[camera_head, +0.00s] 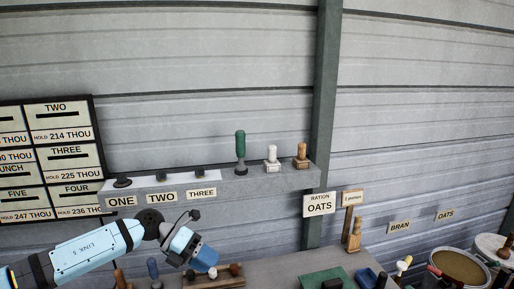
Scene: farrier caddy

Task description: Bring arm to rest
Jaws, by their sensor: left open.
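My left arm (90,250) comes in from the lower left and bends at a dark wrist joint. My left gripper (203,258) is at its end, low in the picture, tilted down to the right in front of a wooden rack (222,281). Its jaws are open; the fingertips are hard to make out. I see nothing held in it. My right gripper is not in view.
A grey wall shelf (217,183) carries a green-handled tool (240,152), a white-topped one (272,158) and a wooden-handled one (302,156). A label board (60,150) hangs left. A bench (310,262) holds a green block (322,279); buckets (460,267) stand right.

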